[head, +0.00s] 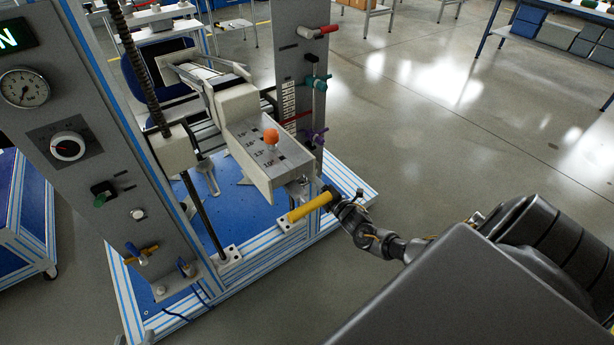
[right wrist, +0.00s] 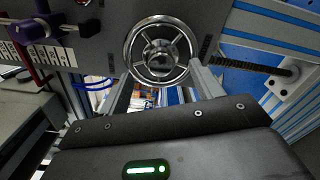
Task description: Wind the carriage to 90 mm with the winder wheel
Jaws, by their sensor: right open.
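The winder wheel (right wrist: 162,48) is a shiny spoked metal wheel on a grey panel in the right wrist view. My right gripper (right wrist: 163,88) is open, its two pale fingers below the wheel's rim; nothing shows held. I cannot tell whether they touch it. A grey carriage-like box (head: 252,155) with an orange knob stands between the posts in the head view. The wheel cannot be made out in the head view. No millimetre reading is legible.
The right post (head: 300,62) carries red, teal and purple (head: 319,136) handles and a scale. The left post (head: 75,150) has a gauge, a dial and a green display. A blue base plate (head: 262,215) lies below. Open floor (head: 450,130) stretches to the right.

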